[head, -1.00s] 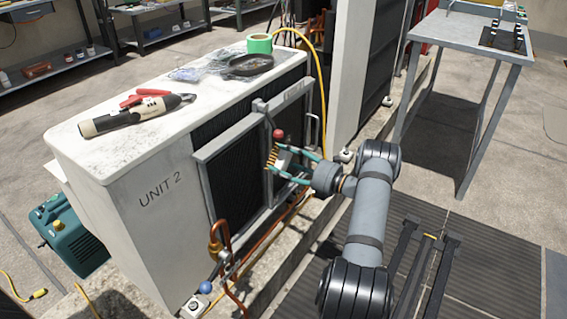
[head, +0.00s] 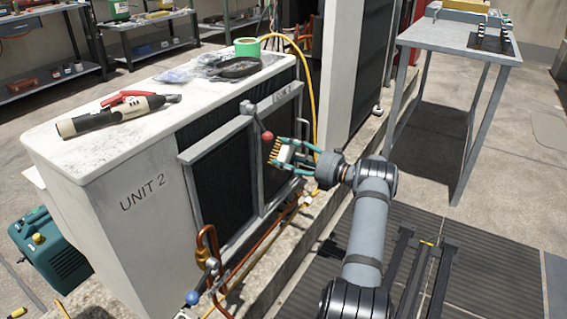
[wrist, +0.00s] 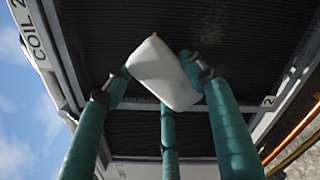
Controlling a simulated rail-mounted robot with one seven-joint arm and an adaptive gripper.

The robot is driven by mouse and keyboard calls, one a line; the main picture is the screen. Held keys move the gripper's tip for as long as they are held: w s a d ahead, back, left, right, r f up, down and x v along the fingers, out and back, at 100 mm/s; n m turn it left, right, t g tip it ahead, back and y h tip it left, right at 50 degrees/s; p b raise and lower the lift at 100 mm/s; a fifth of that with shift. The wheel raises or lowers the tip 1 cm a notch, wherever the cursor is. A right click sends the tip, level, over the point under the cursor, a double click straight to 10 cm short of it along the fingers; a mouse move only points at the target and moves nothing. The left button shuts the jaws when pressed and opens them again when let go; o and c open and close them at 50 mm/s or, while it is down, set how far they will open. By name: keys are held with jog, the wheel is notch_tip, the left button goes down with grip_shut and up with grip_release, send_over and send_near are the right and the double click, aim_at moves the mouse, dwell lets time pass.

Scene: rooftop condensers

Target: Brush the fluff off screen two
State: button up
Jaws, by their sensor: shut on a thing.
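My gripper (head: 296,156) has teal fingers and is shut on a white-bodied brush (head: 286,153) with yellow bristles. The brush is in front of the right part of the framed dark screen (head: 225,180) on the unit marked UNIT 2 (head: 95,190). Its bristles face the unit; I cannot tell whether they touch the mesh. In the wrist view, the white brush body (wrist: 163,72) sits between the fingers, before the dark mesh (wrist: 215,35) and a frame plate reading COIL 2 (wrist: 32,40). I cannot make out any fluff.
A red ball knob (head: 267,136) stands close to the brush. Orange pipes (head: 245,258) run low along the unit, and a yellow hose (head: 308,75) hangs behind.

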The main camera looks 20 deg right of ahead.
aim_at(294, 148)
jog(key=shift+w+d+f+b, duration=0.25)
jog(key=shift+w+d+b, duration=0.7)
jog(key=shift+b, duration=0.75)
jog(key=shift+w+d+r+b, duration=0.15)
jog(key=shift+w+d+b, duration=0.05)
jog(key=shift+d+b, duration=0.35)
jog(key=shift+w+r, duration=0.15)
jog(key=shift+r, duration=0.1)
jog(key=shift+s+d+p, duration=0.3)
jog(key=shift+s, duration=0.15)
jog(key=shift+p+v, duration=0.8)
jog(key=shift+v, duration=1.8)
jog(key=shift+d, duration=0.15)
jog(key=shift+p+v, duration=0.45)
jog(key=shift+v, duration=0.95)
